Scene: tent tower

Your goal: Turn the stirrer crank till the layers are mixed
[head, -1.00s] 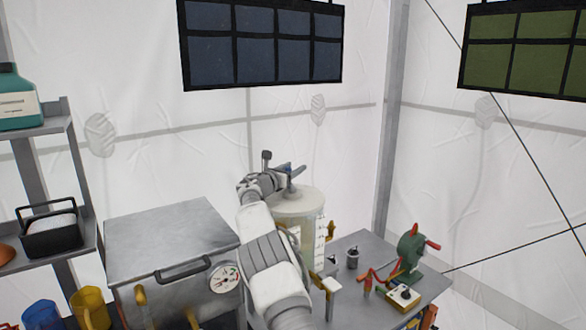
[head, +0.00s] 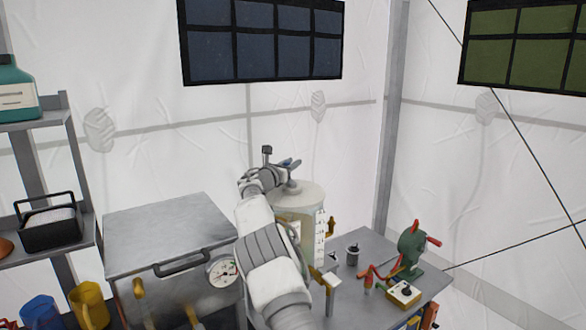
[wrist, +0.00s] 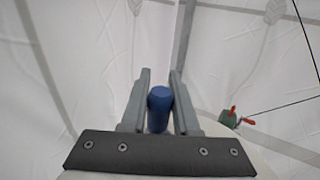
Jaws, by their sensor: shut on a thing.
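The stirrer is a pale cylindrical tank (head: 305,205) with a flat lid and a marked scale strip on its side, standing on a grey table. My arm hides its left part. My gripper (head: 285,165) is above the lid. In the wrist view my gripper (wrist: 160,90) is shut on the blue crank knob (wrist: 160,108), one finger on each side. The rest of the crank is mostly hidden by my gripper. The layers inside the tank cannot be made out.
A grey metal box with a dial gauge (head: 222,271) stands left of my arm. On the table to the right are a small grey cup (head: 352,253), a green device with red handles (head: 411,247) and a small switch box (head: 404,293). A shelf with containers stands far left.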

